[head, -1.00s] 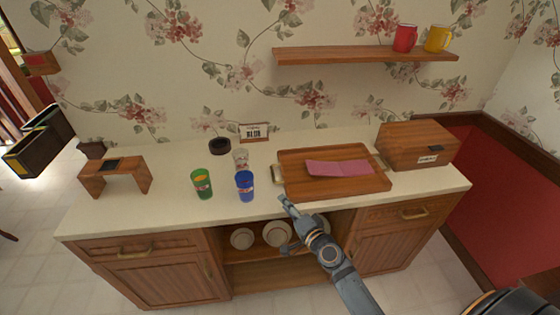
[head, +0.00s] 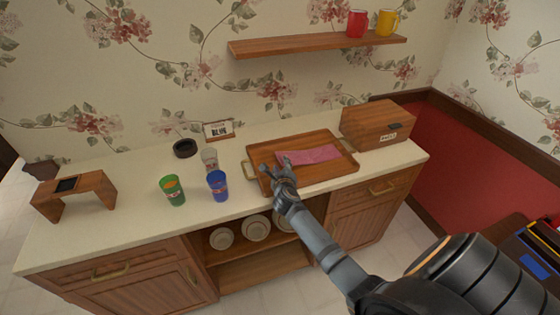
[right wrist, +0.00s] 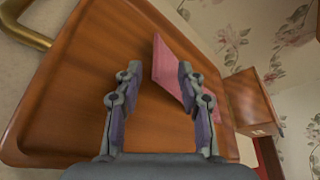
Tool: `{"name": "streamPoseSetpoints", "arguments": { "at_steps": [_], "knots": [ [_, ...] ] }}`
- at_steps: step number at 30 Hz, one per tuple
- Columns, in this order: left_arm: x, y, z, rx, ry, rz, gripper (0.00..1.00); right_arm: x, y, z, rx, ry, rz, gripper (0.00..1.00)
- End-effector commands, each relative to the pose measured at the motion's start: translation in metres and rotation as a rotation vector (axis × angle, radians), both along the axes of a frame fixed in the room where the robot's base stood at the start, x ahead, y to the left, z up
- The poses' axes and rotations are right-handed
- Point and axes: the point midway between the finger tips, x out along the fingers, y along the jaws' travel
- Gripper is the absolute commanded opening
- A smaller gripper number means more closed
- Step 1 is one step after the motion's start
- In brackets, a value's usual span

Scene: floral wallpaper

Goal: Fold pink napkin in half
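The pink napkin (head: 310,155) lies flat on the wooden tray (head: 322,176) on the counter. My right gripper (head: 274,167) is over the left part of the tray, close to the napkin's left end. In the right wrist view the gripper (right wrist: 158,88) has its fingers apart with nothing between them. There the napkin (right wrist: 172,68) shows just beyond and partly behind the right finger. I cannot tell whether that finger touches it. My left gripper is not in view.
Left of the tray stand a blue cup (head: 217,185), a green cup (head: 172,190) and a clear glass (head: 209,159). A wooden box (head: 376,124) stands right of the tray. A shelf (head: 318,45) with red and yellow mugs hangs above.

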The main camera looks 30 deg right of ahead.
Motion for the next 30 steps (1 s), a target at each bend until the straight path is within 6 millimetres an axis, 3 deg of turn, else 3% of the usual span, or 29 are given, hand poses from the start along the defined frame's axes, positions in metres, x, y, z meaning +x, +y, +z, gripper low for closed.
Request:
{"name": "streamPoseSetpoints", "arguments": {
  "at_steps": [6, 18, 26, 30],
  "knots": [
    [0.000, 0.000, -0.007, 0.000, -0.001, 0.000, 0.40, 0.033, -0.018, -0.012, 0.000, -0.002, 0.000, 0.39],
    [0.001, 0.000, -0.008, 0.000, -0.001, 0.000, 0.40, 0.042, -0.024, -0.014, 0.000, -0.001, 0.001, 0.39],
    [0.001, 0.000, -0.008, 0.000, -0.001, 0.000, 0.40, 0.042, -0.023, -0.014, 0.000, -0.001, 0.001, 0.05],
    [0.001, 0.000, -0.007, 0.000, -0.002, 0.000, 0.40, 0.042, -0.023, -0.014, 0.000, 0.000, 0.001, 0.04]
  ]
}}
